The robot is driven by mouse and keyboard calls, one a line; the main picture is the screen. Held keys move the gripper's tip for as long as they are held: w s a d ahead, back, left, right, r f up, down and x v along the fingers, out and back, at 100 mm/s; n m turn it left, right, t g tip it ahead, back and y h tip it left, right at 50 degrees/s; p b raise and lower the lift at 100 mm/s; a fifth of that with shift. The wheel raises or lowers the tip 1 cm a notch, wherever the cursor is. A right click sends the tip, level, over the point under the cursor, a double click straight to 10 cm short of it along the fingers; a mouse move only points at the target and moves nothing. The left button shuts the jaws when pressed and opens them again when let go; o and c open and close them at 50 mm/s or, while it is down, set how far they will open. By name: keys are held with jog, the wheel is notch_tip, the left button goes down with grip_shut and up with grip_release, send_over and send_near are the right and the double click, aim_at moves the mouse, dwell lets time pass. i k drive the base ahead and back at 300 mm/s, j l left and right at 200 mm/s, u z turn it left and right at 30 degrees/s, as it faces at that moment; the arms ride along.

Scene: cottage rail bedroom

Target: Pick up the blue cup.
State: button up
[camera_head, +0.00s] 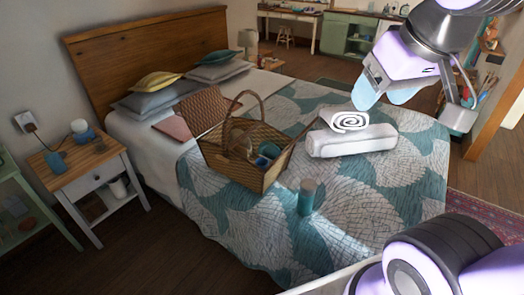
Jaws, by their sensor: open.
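A teal-blue upright cylinder (306,197), which looks like a cup or tumbler, stands on the bed in front of the basket. Blue round items (268,151) sit inside the wicker basket (237,168), partly hidden by its wall. A small blue cup-like object (56,161) stands on the nightstand at the left. I cannot tell for certain which of these is the blue cup. My gripper (384,95) is open and empty, up and to the right, over the far right part of the bed behind the towels. It touches none of these blue things.
Rolled white towels (352,141) lie on the bed between my gripper and the teal cylinder. The basket's tall handle rises beside them. The patterned bedspread (350,205) is clear at the front right. The nightstand (92,170) also bears a white-and-blue object (79,128).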

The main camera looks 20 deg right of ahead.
aim_at(263, 163)
jog(key=i+j+z, duration=0.2)
jog(key=j, duration=0.2)
jog(key=i+j+z, duration=0.2)
jog(key=j, duration=0.2)
jog(key=j+z, duration=0.2)
jog(key=j, duration=0.25)
jog(key=j+z, duration=0.2)
jog(key=j, duration=0.25)
jog(key=i+z, duration=0.1)
jog(key=i+j+z, duration=0.3)
jog(key=i+j, duration=0.15)
jog(key=j, duration=0.05)
